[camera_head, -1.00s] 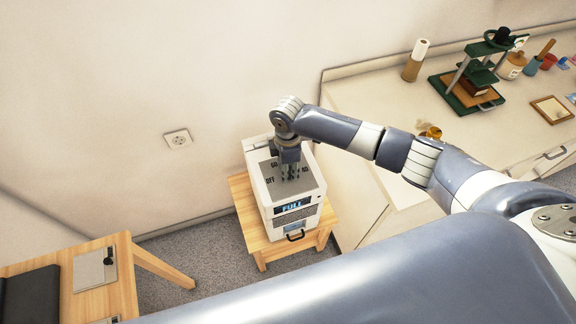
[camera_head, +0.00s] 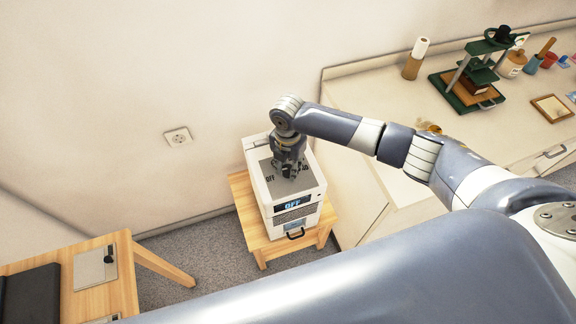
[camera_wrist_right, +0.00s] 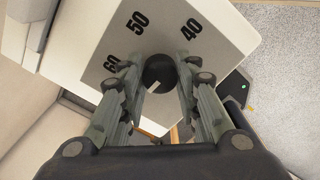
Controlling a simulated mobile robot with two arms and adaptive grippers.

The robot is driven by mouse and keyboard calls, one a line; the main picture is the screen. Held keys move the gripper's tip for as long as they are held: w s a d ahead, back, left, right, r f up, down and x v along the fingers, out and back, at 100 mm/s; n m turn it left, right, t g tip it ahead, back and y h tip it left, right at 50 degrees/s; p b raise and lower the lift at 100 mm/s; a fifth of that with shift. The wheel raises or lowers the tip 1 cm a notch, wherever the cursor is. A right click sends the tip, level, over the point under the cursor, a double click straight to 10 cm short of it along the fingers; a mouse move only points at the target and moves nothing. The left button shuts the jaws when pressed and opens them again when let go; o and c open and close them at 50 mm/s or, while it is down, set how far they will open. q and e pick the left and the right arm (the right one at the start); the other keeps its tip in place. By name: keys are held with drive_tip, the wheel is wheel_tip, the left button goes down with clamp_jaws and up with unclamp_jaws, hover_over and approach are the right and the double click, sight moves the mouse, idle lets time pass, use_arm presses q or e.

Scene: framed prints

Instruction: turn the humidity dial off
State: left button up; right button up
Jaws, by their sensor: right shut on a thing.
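The humidity machine is a white box (camera_head: 258,192) with a grey top panel on a small wooden stool. My right gripper (camera_head: 289,172) points down over the top panel. Its fingers (camera_wrist_right: 157,85) are shut on the dial, one on each side. In the head view the gripper hides the dial. My left gripper is not in view.
The wooden stool (camera_head: 256,243) stands against the wall beside a long white counter (camera_head: 370,120). A green press (camera_head: 478,88) and a framed piece (camera_head: 551,109) are on the counter. A wooden table (camera_head: 110,285) is at lower left.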

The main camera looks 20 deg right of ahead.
sight(288, 168)
drive_tip(key=shift+n, duration=0.6)
drive_tip(key=o, duration=1.1)
wheel_tip(288, 168, up, 12)
drive_tip(key=shift+r, duration=0.1)
